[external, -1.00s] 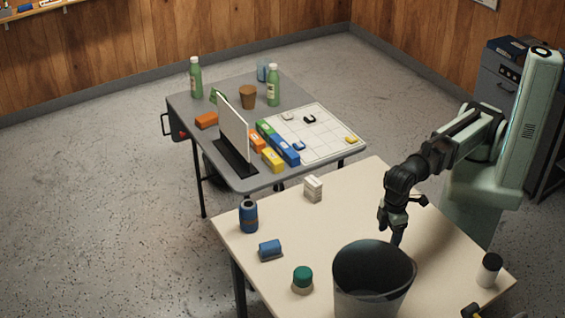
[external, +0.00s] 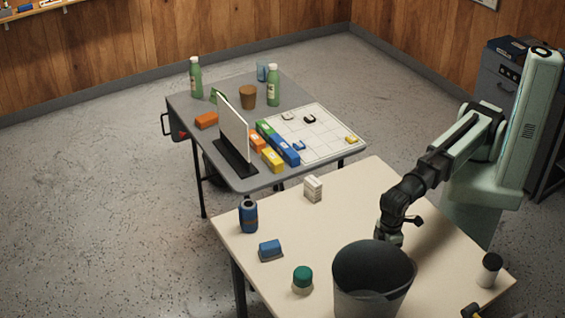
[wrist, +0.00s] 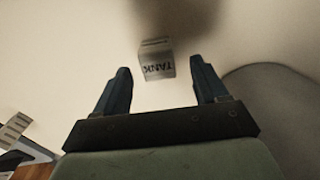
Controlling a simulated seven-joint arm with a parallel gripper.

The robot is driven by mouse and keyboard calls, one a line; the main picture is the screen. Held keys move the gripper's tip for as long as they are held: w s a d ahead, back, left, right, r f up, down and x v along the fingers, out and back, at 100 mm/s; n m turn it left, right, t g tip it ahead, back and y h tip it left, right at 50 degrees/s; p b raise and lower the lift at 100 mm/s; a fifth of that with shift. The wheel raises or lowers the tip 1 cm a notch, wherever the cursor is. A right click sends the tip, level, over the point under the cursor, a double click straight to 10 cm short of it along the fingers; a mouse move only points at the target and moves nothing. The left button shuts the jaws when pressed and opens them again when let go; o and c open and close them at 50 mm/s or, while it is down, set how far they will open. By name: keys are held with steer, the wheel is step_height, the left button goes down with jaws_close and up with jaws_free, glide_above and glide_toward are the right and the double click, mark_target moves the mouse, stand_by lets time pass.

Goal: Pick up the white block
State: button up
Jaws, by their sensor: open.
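A small whitish block (wrist: 157,65) with dark lettering like "TANK" lies on the table in the wrist view, ahead of and between my fingertips. I cannot make it out in the external view. My gripper (wrist: 160,72) is open, with nothing between its fingers. In the external view my gripper (external: 388,238) is low behind the bin's rim, its fingertips hidden. Another white block (external: 313,189) with lines on its side stands near the table's far edge. A striped whitish piece (wrist: 14,128) at the wrist view's left looks like that block.
A dark open bin (external: 372,268) stands close in front of my gripper; its grey side fills the wrist view's right (wrist: 285,110). A blue can (external: 249,216), blue block (external: 270,250), green-topped jar (external: 302,280) and black-capped jar (external: 489,270) stand apart. The table's middle is clear.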

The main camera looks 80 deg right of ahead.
steer(key=shift+d+f, duration=0.15)
steer(key=shift+f, duration=1.85)
steer(key=shift+c, duration=0.3)
steer(key=c, duration=1)
steer(key=shift+r, duration=0.1)
